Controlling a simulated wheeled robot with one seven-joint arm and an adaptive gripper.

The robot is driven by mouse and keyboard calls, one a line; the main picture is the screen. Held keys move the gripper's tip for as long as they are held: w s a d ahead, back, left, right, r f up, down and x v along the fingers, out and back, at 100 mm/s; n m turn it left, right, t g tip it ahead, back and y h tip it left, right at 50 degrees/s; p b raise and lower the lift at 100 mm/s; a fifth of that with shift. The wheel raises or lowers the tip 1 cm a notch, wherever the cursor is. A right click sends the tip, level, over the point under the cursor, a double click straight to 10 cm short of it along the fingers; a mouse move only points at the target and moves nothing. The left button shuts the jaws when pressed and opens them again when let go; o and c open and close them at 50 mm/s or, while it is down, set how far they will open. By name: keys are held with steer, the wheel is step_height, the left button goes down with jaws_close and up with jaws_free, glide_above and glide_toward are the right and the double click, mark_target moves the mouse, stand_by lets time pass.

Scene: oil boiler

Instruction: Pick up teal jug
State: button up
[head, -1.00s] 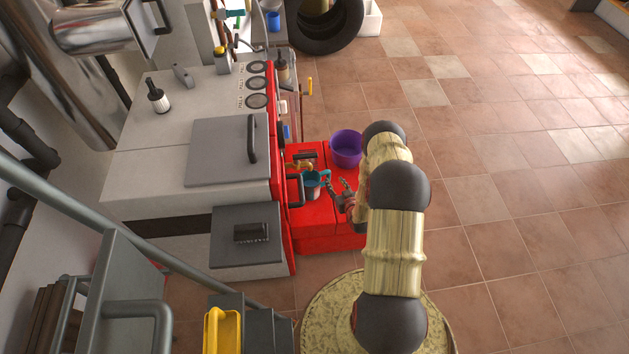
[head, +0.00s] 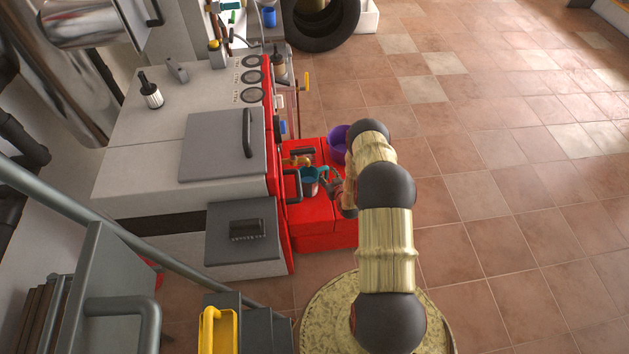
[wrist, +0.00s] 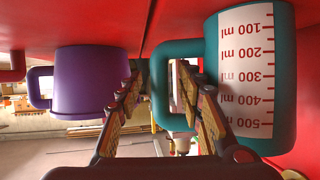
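The teal jug (head: 309,184) stands on the red surface beside the boiler. In the wrist view, which is upside down, the jug (wrist: 284,70) is at the right, with a white scale panel and its handle toward the middle. My gripper (head: 329,179) is at the jug's handle side. In the wrist view my gripper (wrist: 160,72) is open, with the handle's outer bar between its fingers. The right finger overlaps the handle's opening. Whether either finger touches the handle cannot be told.
A purple pot (head: 337,143) stands on the same red surface behind my gripper; it also shows in the wrist view (wrist: 88,82), close to the left finger. A brass-coloured fitting (head: 296,161) and a red boiler door edge are left of the jug. Tiled floor (head: 500,180) is clear at right.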

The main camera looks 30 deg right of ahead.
steer(key=shift+c, duration=1.2)
jaws_close()
